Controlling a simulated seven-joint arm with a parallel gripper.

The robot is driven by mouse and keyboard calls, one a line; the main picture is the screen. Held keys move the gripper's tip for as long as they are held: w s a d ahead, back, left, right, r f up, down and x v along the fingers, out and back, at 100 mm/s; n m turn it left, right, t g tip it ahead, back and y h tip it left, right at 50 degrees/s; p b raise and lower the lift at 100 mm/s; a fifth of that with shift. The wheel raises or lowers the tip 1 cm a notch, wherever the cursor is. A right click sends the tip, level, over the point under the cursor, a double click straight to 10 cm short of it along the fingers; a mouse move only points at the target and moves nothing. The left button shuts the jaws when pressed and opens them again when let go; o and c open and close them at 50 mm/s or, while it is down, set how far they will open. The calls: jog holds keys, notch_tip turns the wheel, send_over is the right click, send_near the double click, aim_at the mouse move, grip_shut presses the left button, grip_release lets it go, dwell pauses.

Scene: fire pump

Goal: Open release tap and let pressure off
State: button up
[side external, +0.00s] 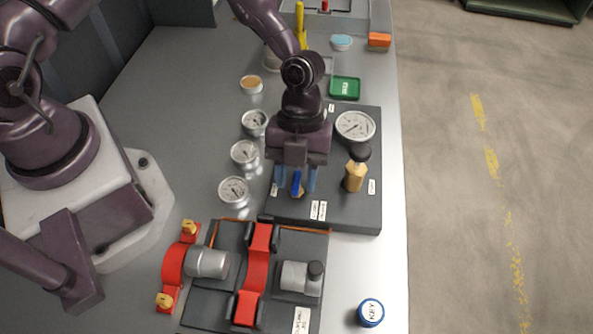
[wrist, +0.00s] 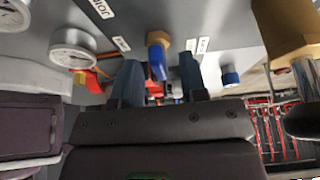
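A small brass tap with a blue lever (side external: 296,183) stands on the dark grey panel (side external: 340,212); its labels are too small to read surely. In the wrist view the blue lever (wrist: 157,66) hangs from its brass body (wrist: 157,39). My gripper (side external: 297,182) points down over this tap. Its two fingers are apart, one on each side of the lever, and in the wrist view (wrist: 159,78) a gap shows on both sides. A pressure gauge (side external: 355,126) with a white dial sits on the same panel.
A brass valve with a black knob (side external: 355,172) stands just right of my gripper. Several loose gauges (side external: 234,190) stand to the left. A red clamp assembly (side external: 258,262) is in front. A blue-rimmed KEY cap (side external: 371,312) lies near the table's right edge.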

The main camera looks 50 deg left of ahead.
grip_shut()
